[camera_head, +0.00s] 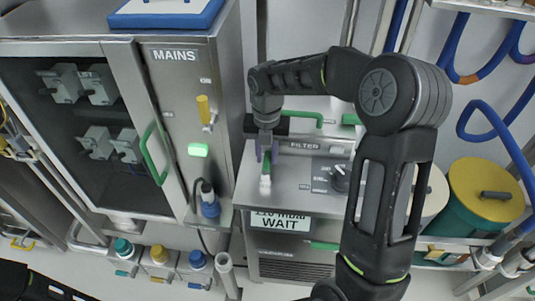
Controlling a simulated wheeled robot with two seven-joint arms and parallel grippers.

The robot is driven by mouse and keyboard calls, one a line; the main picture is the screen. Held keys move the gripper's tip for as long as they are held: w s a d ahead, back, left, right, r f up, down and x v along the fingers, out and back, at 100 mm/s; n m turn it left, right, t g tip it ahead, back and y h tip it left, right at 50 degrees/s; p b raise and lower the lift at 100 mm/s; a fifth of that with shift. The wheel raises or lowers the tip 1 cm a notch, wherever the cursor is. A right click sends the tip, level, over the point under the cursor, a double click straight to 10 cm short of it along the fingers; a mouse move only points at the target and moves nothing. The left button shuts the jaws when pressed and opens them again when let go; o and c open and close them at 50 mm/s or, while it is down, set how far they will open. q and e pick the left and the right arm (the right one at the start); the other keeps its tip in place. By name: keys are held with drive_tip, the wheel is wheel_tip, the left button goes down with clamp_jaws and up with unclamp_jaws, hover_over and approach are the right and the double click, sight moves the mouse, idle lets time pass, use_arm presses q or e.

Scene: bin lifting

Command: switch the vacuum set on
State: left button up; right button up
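The vacuum set is a grey steel unit (300,210) in the middle, with a FILTER label, a black rotary knob (340,180) and a sign reading WAIT (282,223). A small green and white part (265,184) stands on its top at the left. My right gripper (267,160) points down at this part, with its fingertips at or just above it. I cannot tell whether the fingers touch it or how far they are apart. My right arm covers part of the unit's right side. Of my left arm only a dark piece shows at bottom left; its gripper is out of view.
A cabinet marked MAINS (175,55) stands left, with a yellow lever (205,110), a lit green indicator (198,150) and a green door handle (154,153). A green drum with a yellow lid (486,188) and blue hoses are at right.

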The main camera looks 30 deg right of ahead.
sight(267, 158)
drive_tip(key=o, duration=0.3)
drive_tip(key=shift+r+b, duration=0.45)
drive_tip(key=shift+r, duration=3.45)
drive_tip(key=shift+s+f, duration=0.1)
